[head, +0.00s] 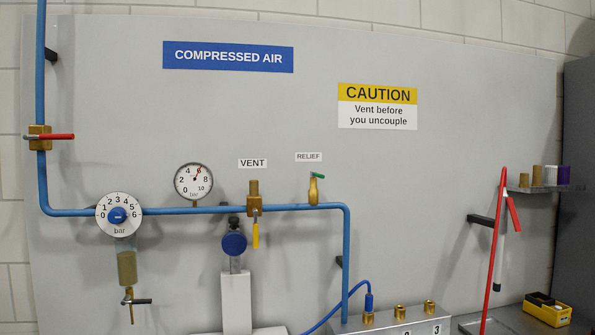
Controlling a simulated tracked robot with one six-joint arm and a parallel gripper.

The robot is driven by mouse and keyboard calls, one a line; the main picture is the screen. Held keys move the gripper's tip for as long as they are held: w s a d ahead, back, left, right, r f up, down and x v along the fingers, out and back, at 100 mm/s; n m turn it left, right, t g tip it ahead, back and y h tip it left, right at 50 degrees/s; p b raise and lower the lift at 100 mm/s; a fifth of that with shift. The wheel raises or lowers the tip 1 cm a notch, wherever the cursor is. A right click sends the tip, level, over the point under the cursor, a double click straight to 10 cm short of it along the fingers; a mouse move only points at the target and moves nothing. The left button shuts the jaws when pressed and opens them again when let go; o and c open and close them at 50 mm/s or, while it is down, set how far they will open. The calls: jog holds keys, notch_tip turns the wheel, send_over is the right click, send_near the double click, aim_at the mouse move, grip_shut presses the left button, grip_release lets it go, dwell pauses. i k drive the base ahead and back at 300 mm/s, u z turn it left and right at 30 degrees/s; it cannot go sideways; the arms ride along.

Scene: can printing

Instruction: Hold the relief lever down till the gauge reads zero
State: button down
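The relief valve (313,190) is a brass body on the blue pipe under a RELIEF label. I cannot make out my gripper's fingers.
The vent valve (254,198) has a yellow handle hanging down. A regulator (117,215) sits far left. A brass valve (39,138) has a red handle across the vertical pipe.

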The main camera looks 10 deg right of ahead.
aim_at(314, 174)
jog(key=u, duration=0.65)
jog(key=i, duration=1)
jog(key=u, duration=0.05)
